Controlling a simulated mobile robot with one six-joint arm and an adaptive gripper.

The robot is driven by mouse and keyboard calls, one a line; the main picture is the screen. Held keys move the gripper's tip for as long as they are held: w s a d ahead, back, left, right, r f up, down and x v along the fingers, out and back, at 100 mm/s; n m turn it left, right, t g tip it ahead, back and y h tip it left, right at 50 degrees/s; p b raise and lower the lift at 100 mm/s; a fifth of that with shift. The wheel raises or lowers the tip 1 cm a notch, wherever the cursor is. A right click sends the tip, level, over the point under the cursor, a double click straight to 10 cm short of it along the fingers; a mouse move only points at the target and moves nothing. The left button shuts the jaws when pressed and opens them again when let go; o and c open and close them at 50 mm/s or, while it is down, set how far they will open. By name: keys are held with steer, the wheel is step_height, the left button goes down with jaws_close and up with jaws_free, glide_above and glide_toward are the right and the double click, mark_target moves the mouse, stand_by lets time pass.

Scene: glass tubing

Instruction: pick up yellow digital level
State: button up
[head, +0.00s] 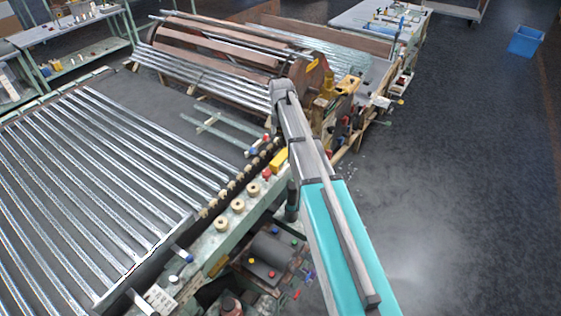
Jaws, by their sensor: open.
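A small yellow block (279,160), which may be the yellow digital level, lies on the pale green bench rail just left of my arm. It is too small for me to make out a display. Another yellow piece (348,84) sits farther back on the cluttered bench, right of my arm's far end. I cannot tell for sure which of the two is the level. My arm reaches up from the bottom right over the bench edge.
A rack of long glass tubes (110,190) fills the left. Tan rollers (238,205) and red knobs line the rail by the yellow block. A dark motor box (270,252) is below. A brown drum machine (220,50) stands behind. The floor (450,190) at right is clear.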

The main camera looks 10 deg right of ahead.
mark_target(281, 156)
steer(key=shift+f+b, duration=4.15)
steer(key=shift+f, duration=0.1)
steer(key=f+b, duration=0.3)
steer(key=shift+s+a+f, duration=0.1)
steer(key=shift+s+f, duration=0.15)
steer(key=shift+s, duration=0.05)
steer(key=shift+f+b, duration=0.85)
steer(key=shift+b, duration=0.25)
steer(key=shift+c, duration=0.2)
jaws_close()
